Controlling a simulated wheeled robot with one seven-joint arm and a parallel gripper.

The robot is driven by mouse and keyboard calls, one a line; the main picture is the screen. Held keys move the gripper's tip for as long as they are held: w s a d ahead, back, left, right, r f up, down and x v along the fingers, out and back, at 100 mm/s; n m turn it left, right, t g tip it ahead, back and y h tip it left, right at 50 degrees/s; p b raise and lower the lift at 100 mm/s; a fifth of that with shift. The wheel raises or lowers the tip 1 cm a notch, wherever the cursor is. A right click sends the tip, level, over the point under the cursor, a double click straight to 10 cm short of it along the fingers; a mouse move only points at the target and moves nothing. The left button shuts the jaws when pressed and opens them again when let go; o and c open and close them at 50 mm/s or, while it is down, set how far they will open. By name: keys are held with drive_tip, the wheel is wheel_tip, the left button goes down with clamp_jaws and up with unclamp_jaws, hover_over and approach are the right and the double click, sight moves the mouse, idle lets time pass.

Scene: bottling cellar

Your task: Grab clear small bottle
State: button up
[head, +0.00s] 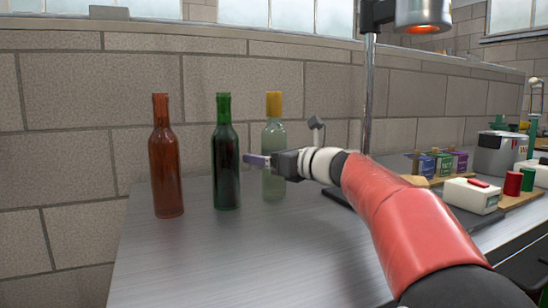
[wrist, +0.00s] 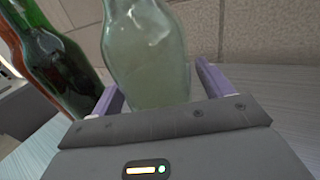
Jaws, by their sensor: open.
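The clear small bottle (head: 274,135) with a yellow top stands upright at the right end of a row of bottles, partly hidden behind my gripper (head: 262,161) in the head view. In the wrist view the clear bottle (wrist: 145,55) rises between the two purple fingers of my gripper (wrist: 160,85). The fingers are apart, one on each side of the bottle's lower part. I cannot tell whether either finger touches the glass.
A green bottle (head: 226,150) stands just left of the clear one, close to a finger. A brown bottle (head: 166,160) stands further left. A brick wall (head: 70,130) is behind. The metal tabletop (head: 240,260) in front is clear.

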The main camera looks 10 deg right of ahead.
drive_tip(key=c, duration=1.6)
